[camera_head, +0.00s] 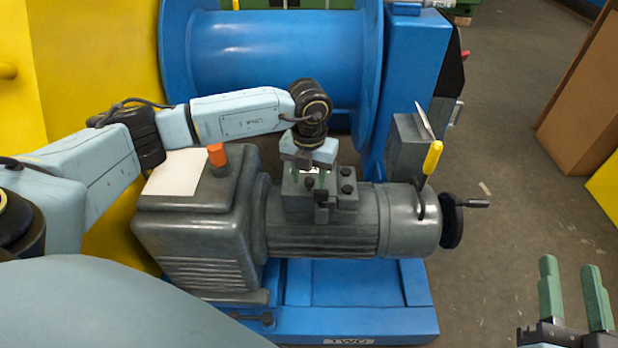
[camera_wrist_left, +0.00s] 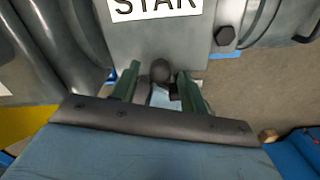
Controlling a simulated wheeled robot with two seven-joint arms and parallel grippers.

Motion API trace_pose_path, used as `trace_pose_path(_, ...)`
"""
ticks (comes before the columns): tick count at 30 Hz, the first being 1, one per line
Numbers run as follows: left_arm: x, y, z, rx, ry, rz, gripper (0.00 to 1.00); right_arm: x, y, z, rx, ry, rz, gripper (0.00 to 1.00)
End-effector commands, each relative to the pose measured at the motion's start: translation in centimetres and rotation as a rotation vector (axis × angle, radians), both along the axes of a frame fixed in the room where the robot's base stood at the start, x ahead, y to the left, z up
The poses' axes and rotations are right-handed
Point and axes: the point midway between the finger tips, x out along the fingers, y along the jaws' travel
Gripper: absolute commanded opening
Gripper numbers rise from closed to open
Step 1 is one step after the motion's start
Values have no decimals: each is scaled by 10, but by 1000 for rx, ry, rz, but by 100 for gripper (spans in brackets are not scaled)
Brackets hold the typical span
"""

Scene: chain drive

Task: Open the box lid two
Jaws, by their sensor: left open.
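The grey box (camera_head: 294,188) sits on top of the grey motor marked by a "TWO" plate on its blue base. In the left wrist view its lid (camera_wrist_left: 195,52) looks closed, with a white label reading "STAR" (camera_wrist_left: 155,8) and a dark round knob (camera_wrist_left: 160,70) at its edge. My left gripper (camera_head: 316,178) is over the box; in the left wrist view its green fingers (camera_wrist_left: 157,82) are open, one on each side of the knob. I cannot tell whether they touch it. My right gripper (camera_head: 575,290) is open and empty at the lower right, away from the box.
A large blue drum (camera_head: 275,50) stands behind the motor (camera_head: 320,230). A yellow-handled tool (camera_head: 432,158) stands on the right, near a black handwheel (camera_head: 452,220). An orange cap (camera_head: 217,157) is on the left housing.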

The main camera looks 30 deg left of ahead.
Motion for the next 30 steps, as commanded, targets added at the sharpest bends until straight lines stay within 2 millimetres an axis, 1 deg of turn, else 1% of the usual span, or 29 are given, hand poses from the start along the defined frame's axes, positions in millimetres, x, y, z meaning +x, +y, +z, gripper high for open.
trace_pose_path(9,0,0,-2,0,0,0,44,0,0,3,5,-15,1,36)
trace_pose_path(10,0,0,-2,0,0,0,43,0,0,3,5,-15,1,36)
trace_pose_path(20,0,0,-1,0,0,0,0,0,0,2,5,-13,1,36)
trace_pose_path(30,-1,2,0,-2,5,3,0,0,0,2,1,-4,1,36)
